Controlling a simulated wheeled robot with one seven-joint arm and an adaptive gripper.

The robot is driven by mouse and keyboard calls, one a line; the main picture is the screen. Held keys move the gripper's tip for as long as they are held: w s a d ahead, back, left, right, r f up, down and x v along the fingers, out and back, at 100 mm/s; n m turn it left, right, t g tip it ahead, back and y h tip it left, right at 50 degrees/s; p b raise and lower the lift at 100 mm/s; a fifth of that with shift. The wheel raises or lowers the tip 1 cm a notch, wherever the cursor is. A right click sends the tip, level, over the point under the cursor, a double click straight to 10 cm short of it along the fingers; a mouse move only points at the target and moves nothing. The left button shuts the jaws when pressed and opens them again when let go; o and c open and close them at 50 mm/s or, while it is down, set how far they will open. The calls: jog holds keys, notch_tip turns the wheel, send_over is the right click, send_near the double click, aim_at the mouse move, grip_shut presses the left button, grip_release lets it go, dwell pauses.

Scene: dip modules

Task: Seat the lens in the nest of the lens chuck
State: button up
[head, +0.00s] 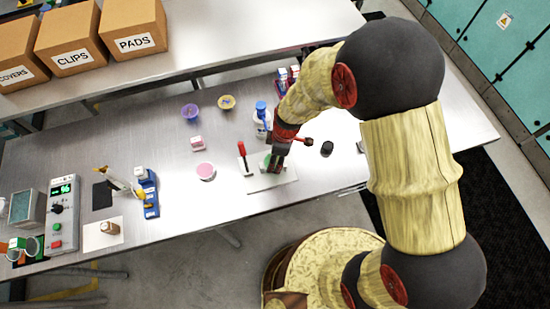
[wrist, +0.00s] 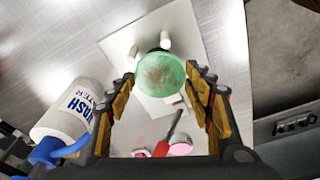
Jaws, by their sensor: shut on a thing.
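The lens is a green, see-through disc (wrist: 160,75) between the fingertips of my gripper (wrist: 161,82) in the wrist view. My gripper is shut on it at its two sides. In the head view a bit of green lens (head: 267,160) shows beside my gripper (head: 275,164). The lens chuck is a pale plate (wrist: 193,35) with white posts and a red-handled lever (wrist: 163,148); its plate also shows in the head view (head: 278,182). The lens is over the chuck and hides the nest. I cannot tell whether it touches it.
A white wash bottle (wrist: 66,110) with a blue top stands close beside my gripper. A pink disc (head: 205,171), small cups (head: 191,111) and a black knob-like piece (head: 327,148) are on the bench. Clear bench (head: 190,228) lies in front of the pink disc.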

jog(key=shift+f, duration=0.45)
jog(key=shift+f, duration=0.15)
jog(key=o, duration=1)
jog(key=r, duration=0.4)
jog(key=d+r, duration=0.1)
jog(key=r, duration=0.7)
jog(key=shift+d+r, duration=0.1)
jog(key=shift+d, duration=0.3)
